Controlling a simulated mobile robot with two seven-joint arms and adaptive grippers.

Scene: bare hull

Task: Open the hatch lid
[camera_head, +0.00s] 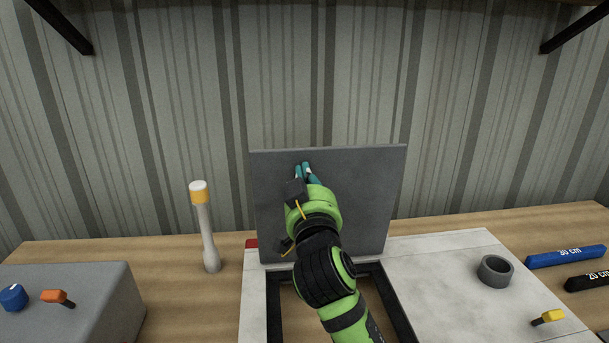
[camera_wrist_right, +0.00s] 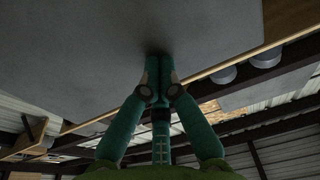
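The hatch lid (camera_head: 355,190) is a flat grey panel. It stands nearly upright at the back edge of the dark-framed opening (camera_head: 393,300), which is uncovered. My right arm reaches over the opening. My right gripper (camera_head: 304,168) has its teal fingers together in front of the lid's face, left of its middle and near its top edge. In the right wrist view the fingertips (camera_wrist_right: 158,85) are shut with nothing visible between them. They are at or very close to the grey lid surface (camera_wrist_right: 90,50); contact is hard to tell. My left gripper is out of view.
A white post with a yellow top (camera_head: 203,225) stands left of the lid. A grey box (camera_head: 80,300) with a blue knob and orange switch is at left. A dark ring (camera_head: 495,270) and a yellow-handled item (camera_head: 548,317) are on the light panel at right. A corrugated wall stands behind.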

